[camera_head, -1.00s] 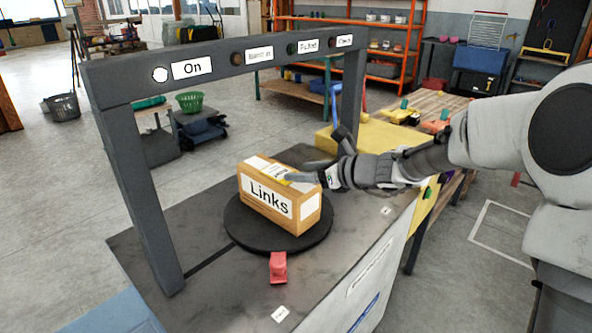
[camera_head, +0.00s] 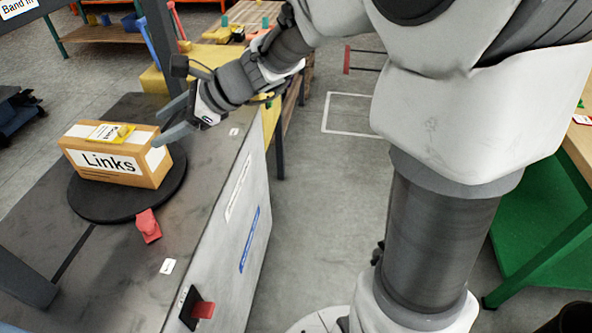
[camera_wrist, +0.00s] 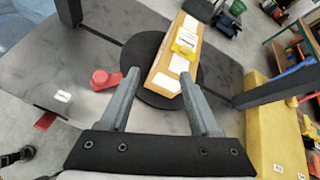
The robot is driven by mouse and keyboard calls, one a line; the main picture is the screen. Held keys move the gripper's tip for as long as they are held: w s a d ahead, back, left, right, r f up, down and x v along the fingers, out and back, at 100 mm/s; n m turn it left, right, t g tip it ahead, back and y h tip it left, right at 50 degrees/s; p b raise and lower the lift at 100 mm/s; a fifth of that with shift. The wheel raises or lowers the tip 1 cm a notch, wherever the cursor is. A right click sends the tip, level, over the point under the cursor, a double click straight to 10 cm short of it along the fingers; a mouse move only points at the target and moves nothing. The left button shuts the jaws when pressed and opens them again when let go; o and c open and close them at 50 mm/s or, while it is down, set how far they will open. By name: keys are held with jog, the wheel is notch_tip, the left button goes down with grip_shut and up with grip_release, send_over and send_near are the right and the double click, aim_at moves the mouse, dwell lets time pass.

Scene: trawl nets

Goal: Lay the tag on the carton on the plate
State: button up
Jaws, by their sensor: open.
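The carton (camera_head: 150,172) is a brown box with white labels, one reading "Links". It sits on the dark round plate (camera_head: 103,208). A yellow tag with a white label (camera_head: 124,131) lies on the carton's top; it also shows in the wrist view (camera_wrist: 184,40). My gripper (camera_head: 158,127) is open and empty, at the carton's right end in the head view, apart from the tag. In the wrist view my gripper's fingers (camera_wrist: 160,73) are spread, with the carton's near end beyond and between them.
The plate is on a grey bench (camera_head: 200,160) under a dark gantry frame (camera_head: 158,45). A red block-like part (camera_head: 148,226) stands on the bench near the plate. A yellow surface (camera_wrist: 275,125) is beside the bench. A green-framed table (camera_head: 540,215) stands at the right.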

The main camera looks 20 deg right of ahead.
jog(key=s+d+n+h, duration=1.1)
jog(key=s+d+n, duration=0.75)
jog(key=s, duration=0.35)
notch_tip(320, 180, up, 15)
jog(key=p, duration=1.4)
jog(key=shift+a+n+p, duration=0.15)
jog(key=shift+n+p, duration=0.15)
jog(key=shift+n, duration=0.15)
